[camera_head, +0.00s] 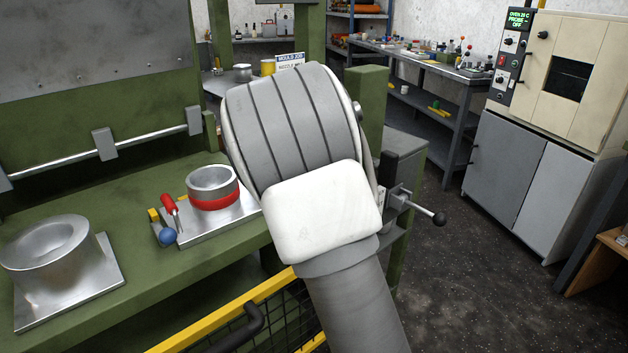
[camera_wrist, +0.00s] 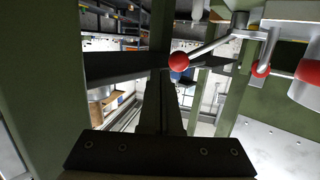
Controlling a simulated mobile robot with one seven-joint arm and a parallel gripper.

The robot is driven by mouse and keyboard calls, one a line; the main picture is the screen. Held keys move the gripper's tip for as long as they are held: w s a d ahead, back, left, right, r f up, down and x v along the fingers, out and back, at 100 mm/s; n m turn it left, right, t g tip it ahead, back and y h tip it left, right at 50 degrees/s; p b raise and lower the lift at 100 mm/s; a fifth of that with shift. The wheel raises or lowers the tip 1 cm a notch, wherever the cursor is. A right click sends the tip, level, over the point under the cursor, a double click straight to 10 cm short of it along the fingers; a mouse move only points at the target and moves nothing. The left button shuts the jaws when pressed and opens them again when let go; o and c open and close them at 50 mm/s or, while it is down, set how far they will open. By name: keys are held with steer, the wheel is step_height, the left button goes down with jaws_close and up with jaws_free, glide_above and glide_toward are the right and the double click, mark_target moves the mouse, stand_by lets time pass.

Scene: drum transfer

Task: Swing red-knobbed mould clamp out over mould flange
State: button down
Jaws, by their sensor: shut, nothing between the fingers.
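In the wrist view a red ball knob (camera_wrist: 179,61) sits on the end of a metal rod that runs up and right to a metal bracket. My gripper (camera_wrist: 165,75) is shut and empty; its fingers point up the picture, with the knob close to their tips in the picture. I cannot tell whether they touch. In the head view my arm hides my gripper and this knob. A metal mould ring (camera_head: 213,184) with a red band stands on a plate at left centre. Whether a mould flange shows in the wrist view is unclear.
A flared metal piece (camera_head: 50,250) stands on a plate at far left. Beside the banded ring are a red handle (camera_head: 169,204) and a blue knob (camera_head: 167,236). A black-knobbed lever (camera_head: 439,218) sticks out right of my arm. A yellow-railed guard (camera_head: 215,322) is in front.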

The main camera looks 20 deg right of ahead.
steer(key=s+d+r+p, duration=0.1)
steer(key=s+r, duration=0.1)
steer(key=s, duration=0.8)
steer(key=shift+p, duration=0.35)
